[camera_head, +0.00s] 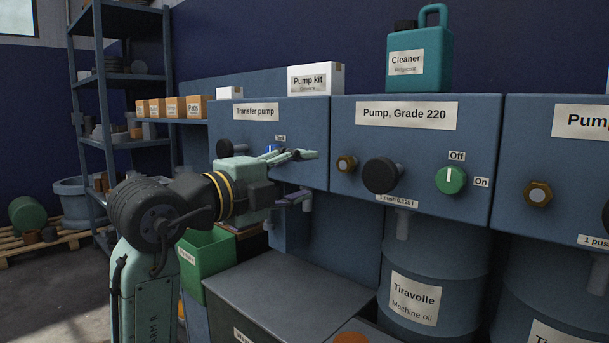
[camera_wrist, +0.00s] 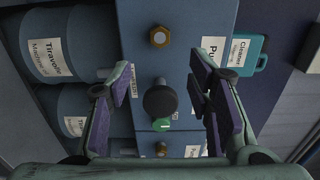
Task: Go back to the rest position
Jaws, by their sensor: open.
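My gripper (camera_head: 310,176) is open and empty, held out level in front of the Transfer pump cabinet (camera_head: 310,118) in the head view, partly hiding that front. In the wrist view, my gripper (camera_wrist: 158,112) shows its two purple-padded fingers wide apart. Between them, farther off, are a black knob (camera_wrist: 160,101) and a green switch (camera_wrist: 161,125). They match the black knob (camera_head: 381,175) and green Off/On switch (camera_head: 451,180) of the Pump, Grade 220 cabinet (camera_head: 410,145). I see no contact with the fingers.
A teal Cleaner jug (camera_head: 420,62) and a white Pump kit box (camera_head: 316,79) stand on the cabinets. A Tiravolle drum (camera_head: 432,270) is below. A green bin (camera_head: 207,262) and a dark flat-topped box (camera_head: 285,285) are beneath my arm. Shelving (camera_head: 88,60) stands at left.

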